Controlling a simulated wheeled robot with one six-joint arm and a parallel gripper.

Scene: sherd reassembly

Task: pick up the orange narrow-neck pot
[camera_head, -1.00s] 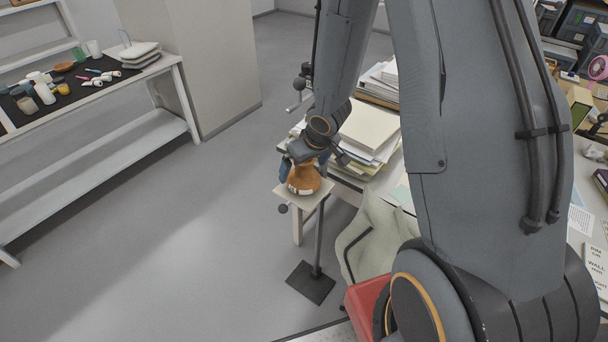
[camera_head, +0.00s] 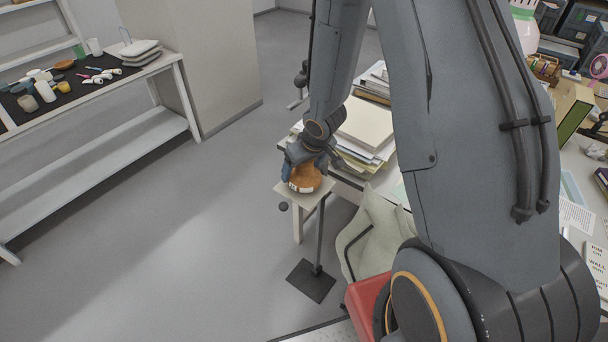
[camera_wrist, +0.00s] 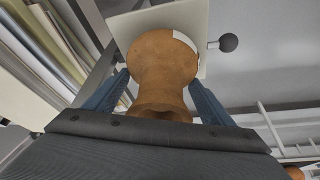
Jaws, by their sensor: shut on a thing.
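The orange narrow-neck pot (camera_head: 305,179) stands upright on a small square stand plate (camera_head: 290,194), with a pale label on its side. In the wrist view the pot (camera_wrist: 163,68) has its round body towards the top and its neck towards my gripper. My gripper (camera_head: 303,172) is over the pot from above; in the wrist view its blue fingers (camera_wrist: 161,92) lie on either side of the pot, shut on it. The pot's rim is partly hidden by the gripper body. The pot appears to rest on the plate still.
A table with stacked papers and folders (camera_head: 366,135) is right behind the stand. A pale cloth-covered chair (camera_head: 372,232) and a red box (camera_head: 366,302) are near the stand's pole and black base (camera_head: 311,281). A shelf bench (camera_head: 100,160) stands left; the floor between is free.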

